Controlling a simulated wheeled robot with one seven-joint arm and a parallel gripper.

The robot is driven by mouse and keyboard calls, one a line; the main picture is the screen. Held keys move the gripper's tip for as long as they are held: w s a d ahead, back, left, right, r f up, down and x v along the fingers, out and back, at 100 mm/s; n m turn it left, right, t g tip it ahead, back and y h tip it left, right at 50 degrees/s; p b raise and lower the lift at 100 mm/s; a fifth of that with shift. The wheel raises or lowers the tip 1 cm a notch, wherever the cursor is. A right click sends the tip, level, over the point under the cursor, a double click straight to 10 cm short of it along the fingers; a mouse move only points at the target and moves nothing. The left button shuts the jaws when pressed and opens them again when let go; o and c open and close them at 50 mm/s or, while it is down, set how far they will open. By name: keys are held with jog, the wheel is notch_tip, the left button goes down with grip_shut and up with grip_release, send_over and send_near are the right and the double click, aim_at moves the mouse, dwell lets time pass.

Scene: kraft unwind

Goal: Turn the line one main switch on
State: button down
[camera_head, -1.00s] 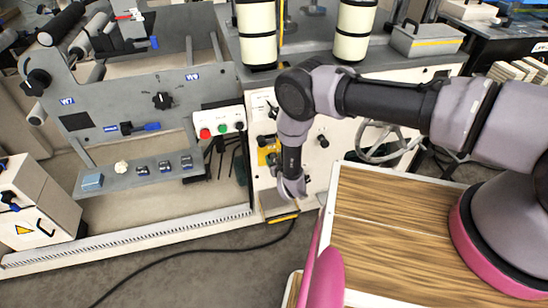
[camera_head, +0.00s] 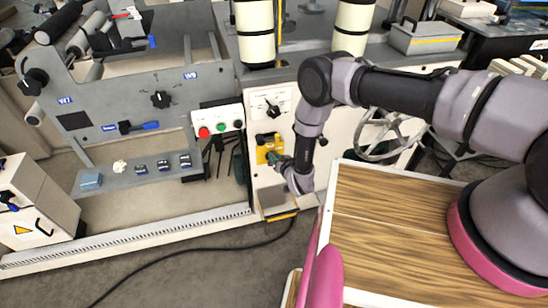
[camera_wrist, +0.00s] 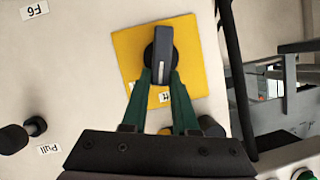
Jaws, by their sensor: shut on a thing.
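The main switch is a black rotary handle (camera_wrist: 161,42) on a square yellow plate (camera_wrist: 128,52) on a pale panel. In the wrist view the handle runs nearly upright in the picture. My gripper (camera_wrist: 160,84) has its two green fingers closed on either side of the handle's lower part. Small white labels beside the fingers are partly hidden and I cannot read them fully. In the head view the yellow plate (camera_head: 264,155) is low on the cabinet front, with my gripper (camera_head: 276,160) reaching it from the right.
Another rotary switch (camera_head: 271,107) is above the yellow plate. A black knob (camera_wrist: 14,138) with a "Pull" label is on the panel. A push-button box (camera_head: 218,122) is left of the panel, a handwheel (camera_head: 385,135) right. A wood-topped surface (camera_head: 390,215) lies below my arm.

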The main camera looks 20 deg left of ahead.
jog(key=shift+w+d+f+m+y, duration=0.15)
jog(key=shift+d+f+m+y, duration=0.25)
jog(key=shift+m+y, duration=1)
jog(key=shift+w+d+f+m+y, duration=0.25)
jog(key=shift+f+m+y, duration=0.35)
jog(key=shift+m, duration=1.6)
jog(key=shift+w+d+f+m+y, duration=0.1)
jog(key=shift+d+f+m+y, duration=0.3)
jog(key=shift+m+y, duration=1)
jog(key=shift+a+f+m+h, duration=0.15)
jog(key=shift+m+h, duration=0.25)
jog(key=shift+m, duration=0.2)
jog(key=c, duration=0.7)
grip_release()
jog(key=v, duration=1.1)
jog(key=shift+w, duration=0.1)
